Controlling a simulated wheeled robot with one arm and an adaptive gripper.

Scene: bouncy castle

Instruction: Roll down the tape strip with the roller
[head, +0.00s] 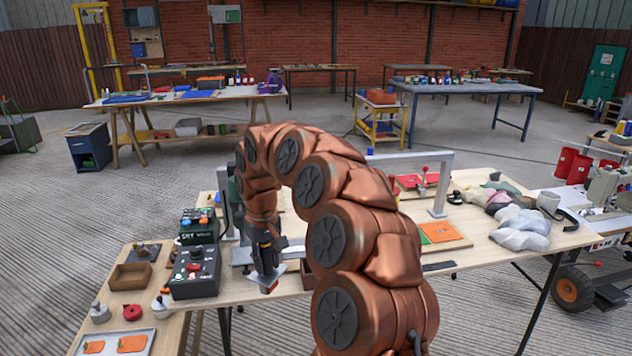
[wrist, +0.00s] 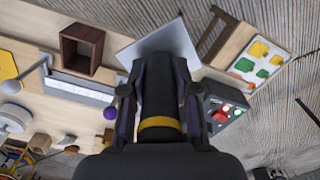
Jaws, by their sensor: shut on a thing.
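My gripper (head: 266,262) is over the near edge of the workbench, left of my arm. In the wrist view my gripper (wrist: 158,92) has its two fingers closed on the sides of a dark tool with a yellow band (wrist: 160,123). This appears to be the roller, held by its handle; its rolling end cannot be made out. In the head view a pale flat piece with a red spot shows just below the fingers. I cannot make out the tape strip.
A black control box with buttons (head: 193,272) stands close left of my gripper; it also shows in the wrist view (wrist: 222,114). A brown open box (wrist: 82,48) is nearby. A grey metal frame (head: 440,185) spans the bench.

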